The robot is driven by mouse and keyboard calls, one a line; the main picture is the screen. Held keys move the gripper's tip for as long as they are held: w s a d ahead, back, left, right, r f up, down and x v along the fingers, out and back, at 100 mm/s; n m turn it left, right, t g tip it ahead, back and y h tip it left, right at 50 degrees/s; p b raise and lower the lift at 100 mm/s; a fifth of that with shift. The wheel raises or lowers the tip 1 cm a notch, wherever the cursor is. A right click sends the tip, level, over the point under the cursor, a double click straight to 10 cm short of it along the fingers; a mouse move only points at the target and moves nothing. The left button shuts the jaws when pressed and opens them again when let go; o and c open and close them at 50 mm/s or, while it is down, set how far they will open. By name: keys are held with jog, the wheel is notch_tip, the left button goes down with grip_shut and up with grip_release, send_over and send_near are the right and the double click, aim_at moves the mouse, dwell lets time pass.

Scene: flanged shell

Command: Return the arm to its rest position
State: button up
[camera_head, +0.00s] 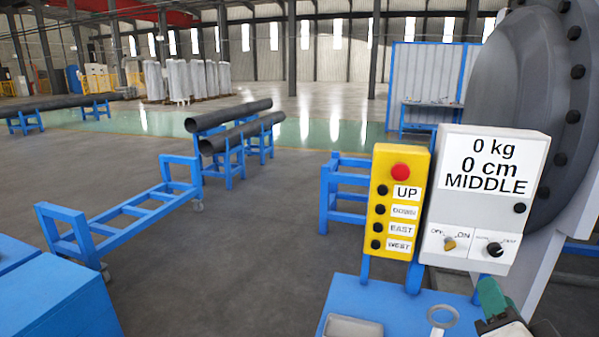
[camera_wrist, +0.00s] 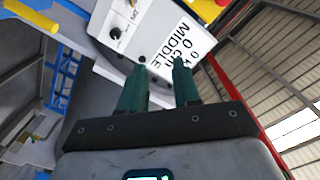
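My gripper (camera_head: 493,298) shows only in part at the bottom right of the head view, below the white control box (camera_head: 485,190). Most of my arm is out of that view. In the wrist view, the two green fingers of my gripper (camera_wrist: 160,66) stand apart with nothing between them. The white box also shows beyond the fingertips in the wrist view (camera_wrist: 150,30), with a dark knob and the word MIDDLE. In the head view its display reads 0 kg, 0 cm, MIDDLE. How far the fingertips are from it is hard to tell.
A yellow button box (camera_head: 400,205) with a red button stands left of the white box. Below is a blue stand (camera_head: 350,295) with a grey tray (camera_head: 352,327) and a metal ring (camera_head: 443,316). A large grey flange (camera_head: 520,90) rises at right. Floor (camera_head: 240,260) at centre-left is open.

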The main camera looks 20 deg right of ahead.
notch_tip(320, 180, down, 24)
jog(key=s+a+n+g+y+b, duration=0.2)
jog(key=s+n+g+y+b, duration=0.1)
jog(key=n+g+y+b, duration=0.25)
jog(key=s+a+f+n+g+y+b, duration=0.1)
jog(key=s+a+f+n+g, duration=0.1)
jog(key=f, duration=0.5)
jog(key=s+a+f+n+g+y+b, duration=0.1)
jog(key=s+a+f+n+g+y, duration=0.1)
jog(key=s+f, duration=0.4)
jog(key=s+a+f+n+g+y+b, duration=0.1)
jog(key=s+a+f+n+g, duration=0.2)
jog(key=s+f+n+g, duration=0.1)
notch_tip(320, 180, down, 4)
jog(key=shift+s+r+n, duration=0.15)
jog(key=shift+s+n, duration=0.7)
jog(key=shift+s, duration=0.3)
